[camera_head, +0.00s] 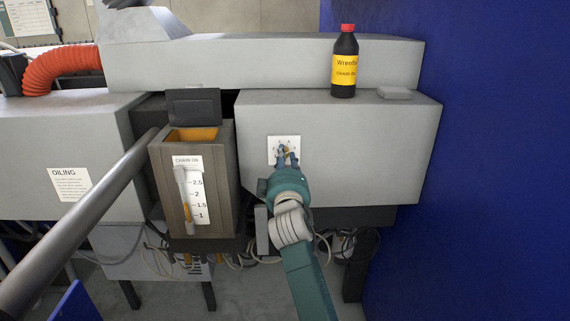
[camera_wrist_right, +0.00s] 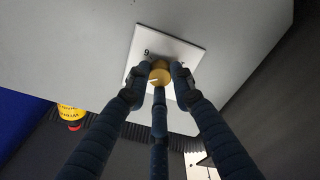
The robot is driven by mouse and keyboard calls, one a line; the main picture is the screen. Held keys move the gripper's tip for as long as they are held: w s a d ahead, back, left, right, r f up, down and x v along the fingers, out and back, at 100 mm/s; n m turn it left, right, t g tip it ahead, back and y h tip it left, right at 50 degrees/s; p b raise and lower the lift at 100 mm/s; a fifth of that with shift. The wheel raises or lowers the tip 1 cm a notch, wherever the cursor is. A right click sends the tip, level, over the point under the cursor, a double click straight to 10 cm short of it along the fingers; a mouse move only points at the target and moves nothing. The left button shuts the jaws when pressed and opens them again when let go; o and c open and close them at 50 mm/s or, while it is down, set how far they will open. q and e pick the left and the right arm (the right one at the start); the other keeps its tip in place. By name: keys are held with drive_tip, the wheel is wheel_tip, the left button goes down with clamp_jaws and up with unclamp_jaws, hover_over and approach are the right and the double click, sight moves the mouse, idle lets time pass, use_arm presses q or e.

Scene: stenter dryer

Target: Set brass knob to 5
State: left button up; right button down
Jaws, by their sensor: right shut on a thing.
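The brass knob (camera_wrist_right: 159,75) sits on a white dial plate (camera_wrist_right: 178,50) on the grey machine front. In the right wrist view my right gripper (camera_wrist_right: 160,82) has its blue fingers closed around the knob, touching its sides. The knob has a pale mark on its face. The fingers hide most of the plate's numbers, so I cannot tell the setting. In the head view the dial plate (camera_head: 272,143) shows behind my right gripper (camera_head: 287,158), which covers the knob. My left gripper is not in view.
A chain oil box (camera_head: 163,170) with an open lid and level scale stands left of the dial. A black oil bottle (camera_head: 344,70) with a red cap stands on the ledge above. A metal pipe (camera_head: 80,225) crosses the left. A blue wall (camera_head: 490,160) bounds the right.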

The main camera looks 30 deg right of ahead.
drive_tip(key=shift+a+f+m+b, duration=0.15)
drive_tip(key=shift+m+b, duration=0.4)
drive_tip(key=shift+m, duration=1.25)
drive_tip(key=c, duration=1.5)
unclamp_jaws()
drive_tip(key=shift+r, duration=0.2)
wheel_tip(320, 180, up, 10)
drive_tip(key=shift+f, duration=0.1)
